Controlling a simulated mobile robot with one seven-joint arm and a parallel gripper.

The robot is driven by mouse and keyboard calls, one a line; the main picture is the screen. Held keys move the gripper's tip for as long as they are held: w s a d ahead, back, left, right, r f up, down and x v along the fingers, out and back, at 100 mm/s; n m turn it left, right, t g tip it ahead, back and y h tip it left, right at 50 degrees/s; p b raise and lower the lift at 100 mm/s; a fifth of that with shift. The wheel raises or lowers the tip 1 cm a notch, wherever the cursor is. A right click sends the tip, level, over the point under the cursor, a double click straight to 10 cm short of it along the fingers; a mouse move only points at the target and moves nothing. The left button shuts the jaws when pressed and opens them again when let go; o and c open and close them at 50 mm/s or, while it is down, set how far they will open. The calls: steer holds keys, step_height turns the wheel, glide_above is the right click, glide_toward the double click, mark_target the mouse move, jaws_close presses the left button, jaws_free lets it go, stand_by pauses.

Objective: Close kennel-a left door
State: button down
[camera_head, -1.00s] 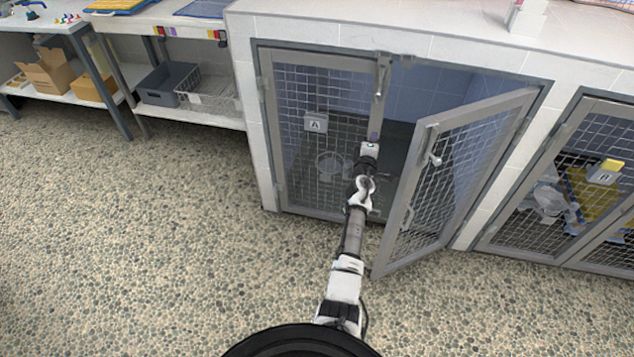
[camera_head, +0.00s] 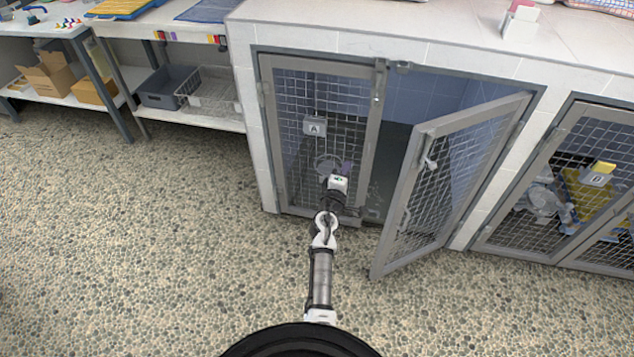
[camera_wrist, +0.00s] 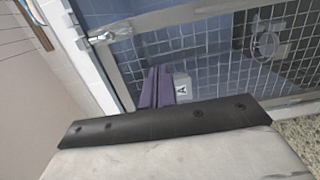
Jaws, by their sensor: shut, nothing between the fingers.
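Kennel-a's left door (camera_head: 376,125) is a grey metal frame with wire mesh and a tag "A" (camera_head: 314,127). It stands flush or nearly flush with the kennel front; a small gap cannot be ruled out. Its latch (camera_head: 379,80) is at the upper right edge, and also shows in the wrist view (camera_wrist: 100,38). My gripper (camera_head: 346,166) is in front of the door's lower right half. In the wrist view my purple fingers (camera_wrist: 156,86) are together and empty, beside the tag (camera_wrist: 182,86). Contact with the mesh cannot be told.
The kennel's right door (camera_head: 412,190) stands wide open toward me, right of my arm. A further kennel with a tag "D" (camera_head: 597,176) is at the right. A shelf with a grey bin (camera_head: 167,87) is at the left. The pebbled floor in front is clear.

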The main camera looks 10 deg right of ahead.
steer(key=s+a+p, duration=0.1)
steer(key=s+a, duration=0.3)
steer(key=a, duration=0.5)
steer(key=shift+s, duration=0.35)
steer(key=shift+a, duration=0.1)
